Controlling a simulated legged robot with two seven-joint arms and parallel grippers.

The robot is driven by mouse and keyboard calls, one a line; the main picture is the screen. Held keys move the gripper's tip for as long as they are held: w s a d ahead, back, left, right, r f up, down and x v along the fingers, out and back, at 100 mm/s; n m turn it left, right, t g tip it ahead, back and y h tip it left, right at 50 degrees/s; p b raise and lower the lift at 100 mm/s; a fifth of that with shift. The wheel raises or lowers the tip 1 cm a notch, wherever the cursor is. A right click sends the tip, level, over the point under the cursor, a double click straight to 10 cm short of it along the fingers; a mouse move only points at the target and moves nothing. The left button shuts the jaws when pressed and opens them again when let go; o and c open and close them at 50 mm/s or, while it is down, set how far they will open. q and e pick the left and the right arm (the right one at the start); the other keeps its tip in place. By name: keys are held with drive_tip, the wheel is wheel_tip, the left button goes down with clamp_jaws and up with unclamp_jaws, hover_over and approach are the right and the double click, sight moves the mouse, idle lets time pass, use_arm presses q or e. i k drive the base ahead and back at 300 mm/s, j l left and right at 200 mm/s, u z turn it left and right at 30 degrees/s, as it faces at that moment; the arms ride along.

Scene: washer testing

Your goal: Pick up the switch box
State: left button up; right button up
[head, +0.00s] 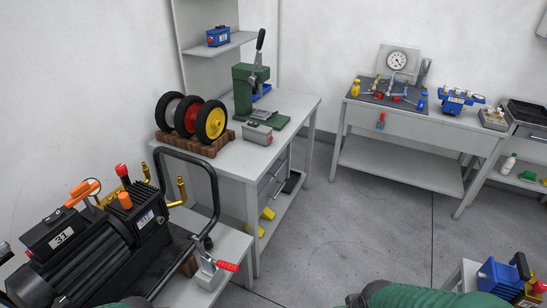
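A small grey box with a dark top piece and a red spot (257,134) sits on the front edge of the near workbench, beside the green press. It looks like a switch box. A blue box with a red knob on its left end (218,37) stands on the wall shelf above. A grey box with yellowish parts on top (493,119) sits on the far bench at the right. I cannot tell for sure which of these is the switch box. Only green parts that look like my arms show at the bottom edge. Neither gripper is in view.
The near workbench (290,102) carries a green lever press (243,90) and wheels on a wooden rack (190,118). A black machine marked 31 (90,245) fills the lower left. A gauge (397,60) stands on the far bench. Grey floor (350,220) lies open between.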

sight(258, 132)
drive_tip(key=i+l, duration=0.2)
drive_tip(key=i, duration=0.2)
drive_tip(key=i+l, duration=0.2)
drive_tip(key=i, duration=0.25)
drive_tip(key=i+l+u, duration=0.1)
drive_tip(key=u, duration=0.3)
drive_tip(key=i+l+u, duration=0.1)
drive_tip(key=u, duration=0.25)
drive_tip(key=l+u, duration=0.1)
drive_tip(key=u, duration=0.3)
